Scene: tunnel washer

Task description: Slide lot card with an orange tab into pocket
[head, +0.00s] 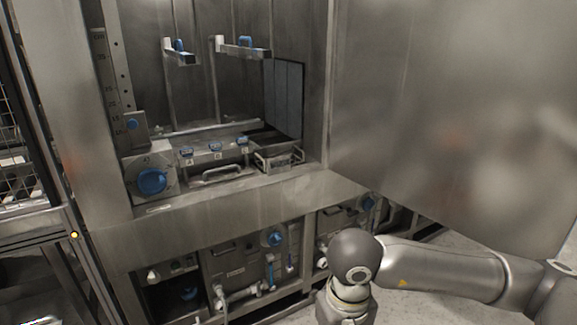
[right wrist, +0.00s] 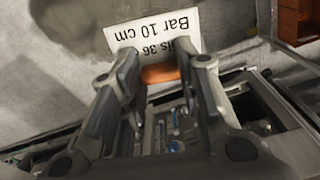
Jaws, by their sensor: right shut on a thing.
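A white lot card (right wrist: 155,35) with black print reading upside down, including "Bar 10 cm", shows in the right wrist view. Its orange tab (right wrist: 160,73) sits between the fingertips of my right gripper (right wrist: 164,66). The gripper is shut on the card at the tab, and the printed part sticks out beyond the fingers. In the head view my right arm reaches in from the lower right and bends down at the bottom edge; its fingers and the card are not visible there. I cannot make out the pocket for certain. My left gripper is in neither view.
A steel machine bay with a blue knob (head: 152,181) and a small steel tray (head: 278,158) stands ahead. A large steel panel (head: 455,110) fills the right. An orange-brown box (right wrist: 290,18) shows at the wrist view's upper right corner. Grey floor lies at lower right.

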